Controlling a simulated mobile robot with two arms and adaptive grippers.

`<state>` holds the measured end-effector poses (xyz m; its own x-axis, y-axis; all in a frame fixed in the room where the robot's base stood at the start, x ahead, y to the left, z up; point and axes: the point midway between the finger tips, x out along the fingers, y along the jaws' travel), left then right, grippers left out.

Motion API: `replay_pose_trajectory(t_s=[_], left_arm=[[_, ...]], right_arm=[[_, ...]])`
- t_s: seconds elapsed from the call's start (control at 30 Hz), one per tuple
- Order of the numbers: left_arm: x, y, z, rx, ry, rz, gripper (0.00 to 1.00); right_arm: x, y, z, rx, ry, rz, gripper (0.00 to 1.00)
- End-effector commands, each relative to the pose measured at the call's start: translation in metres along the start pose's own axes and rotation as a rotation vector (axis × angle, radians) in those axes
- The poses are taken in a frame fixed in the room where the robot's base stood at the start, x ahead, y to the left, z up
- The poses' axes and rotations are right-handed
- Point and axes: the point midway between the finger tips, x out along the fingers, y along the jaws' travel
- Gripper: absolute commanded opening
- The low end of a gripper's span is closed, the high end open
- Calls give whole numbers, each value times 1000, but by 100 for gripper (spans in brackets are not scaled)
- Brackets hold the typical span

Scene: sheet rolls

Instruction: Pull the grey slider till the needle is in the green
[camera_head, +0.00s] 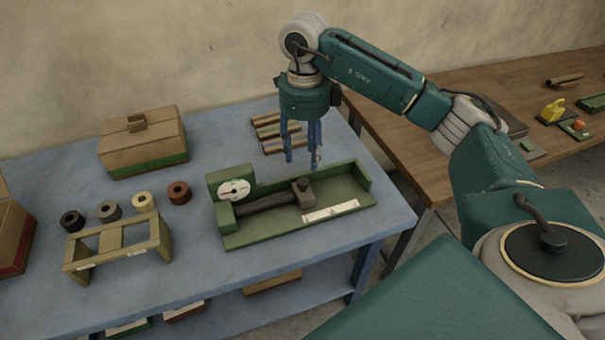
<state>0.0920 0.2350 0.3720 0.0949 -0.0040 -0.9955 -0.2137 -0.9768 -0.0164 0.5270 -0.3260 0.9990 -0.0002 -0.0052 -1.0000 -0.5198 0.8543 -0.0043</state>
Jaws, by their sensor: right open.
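A green gauge device (285,222) lies on the blue table. It carries a round white dial (234,190) at its left end; the needle and any green zone are too small to read. A grey slider (303,192) stands on the device, right of its middle, at the end of a dark bar (266,203). A white label strip (330,211) lies along the front. My right gripper (301,165) points down, open and empty, above the back edge of the device, just above and behind the slider in the picture, apart from it. My left gripper is not in view.
A cardboard box (142,145) stands at the back left. Several rolls (108,211) and a wooden stand (118,243) sit left of the device. Slats (268,132) lie behind my right gripper. A brown table (400,158) adjoins on the right.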

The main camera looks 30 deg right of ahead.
Motion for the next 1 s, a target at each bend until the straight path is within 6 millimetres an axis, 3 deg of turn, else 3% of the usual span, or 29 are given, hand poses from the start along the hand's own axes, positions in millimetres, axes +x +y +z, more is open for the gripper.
replay_pose_trajectory(t_s=[0.4, 0.6, 0.87, 1.0], left_arm=[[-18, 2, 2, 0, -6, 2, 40], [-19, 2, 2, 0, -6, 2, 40], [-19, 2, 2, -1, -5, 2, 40], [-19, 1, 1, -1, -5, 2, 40]], right_arm=[[74, 2, 0, -2, 1, 5, 44], [88, 2, 0, -3, -2, 3, 44], [89, 2, 1, -3, -2, 3, 44], [89, 2, 1, -3, -3, 3, 18]])
